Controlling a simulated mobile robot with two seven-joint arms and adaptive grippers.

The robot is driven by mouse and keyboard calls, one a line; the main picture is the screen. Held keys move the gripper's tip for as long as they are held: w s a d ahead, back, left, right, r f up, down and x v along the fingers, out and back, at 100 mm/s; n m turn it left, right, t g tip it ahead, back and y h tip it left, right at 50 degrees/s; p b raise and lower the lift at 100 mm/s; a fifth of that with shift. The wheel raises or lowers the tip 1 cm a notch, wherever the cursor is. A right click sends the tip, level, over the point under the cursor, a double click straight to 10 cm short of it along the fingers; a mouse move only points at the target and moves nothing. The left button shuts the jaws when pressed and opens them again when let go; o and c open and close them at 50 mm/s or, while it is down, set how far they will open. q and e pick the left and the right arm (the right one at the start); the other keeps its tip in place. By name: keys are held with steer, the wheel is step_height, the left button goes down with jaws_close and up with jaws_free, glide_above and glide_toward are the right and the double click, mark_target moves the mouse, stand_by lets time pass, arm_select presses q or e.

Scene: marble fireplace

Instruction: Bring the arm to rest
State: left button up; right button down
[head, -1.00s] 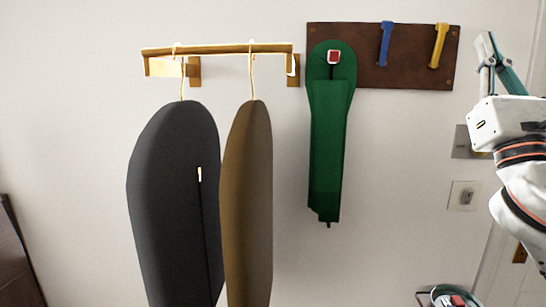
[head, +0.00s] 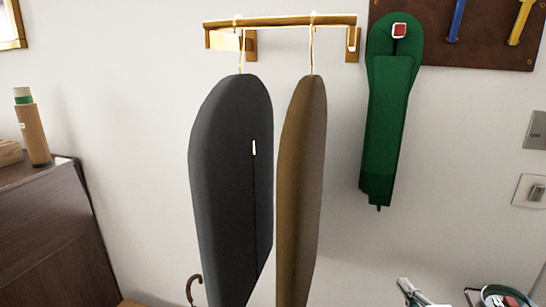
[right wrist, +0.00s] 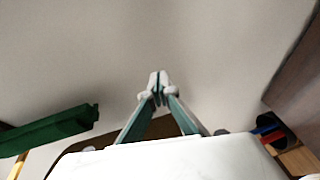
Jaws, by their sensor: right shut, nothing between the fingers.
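My right gripper (head: 405,286) shows at the bottom edge of the head view, right of centre, with only its front part in the picture. It is shut and empty. In the right wrist view its closed fingertips (right wrist: 158,82) point away from the camera with nothing between them. The gripper is in front of the wall, below the hanging green scarf-like piece (head: 390,115) in the picture and apart from it. My left gripper is not in view.
Two garment covers, dark grey (head: 225,160) and brown (head: 302,170), hang from a brass rail (head: 280,22). A peg board (head: 482,55) is at upper right. A dark cabinet (head: 50,235) bearing a bottle (head: 34,135) stands left.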

steer(key=s+a+f+m+g, duration=0.2)
steer(key=s+a+f+m, duration=0.2)
steer(key=s+f, duration=0.3)
steer(key=s+a+f+m+g+y, duration=0.1)
steer(key=s+a+f+m, duration=0.3)
steer(key=s+f, duration=0.4)
steer(key=s+a+f+m+g+y, duration=0.1)
steer(key=s+a+f+m+g, duration=0.1)
steer(key=s+a+f+m, duration=0.2)
steer(key=s+f+m, duration=0.1)
steer(key=s+f, duration=0.2)
steer(key=f, duration=0.4)
steer(key=shift+s+a+f+g, duration=0.3)
steer(key=shift+s+f, duration=0.05)
steer(key=shift+f, duration=0.05)
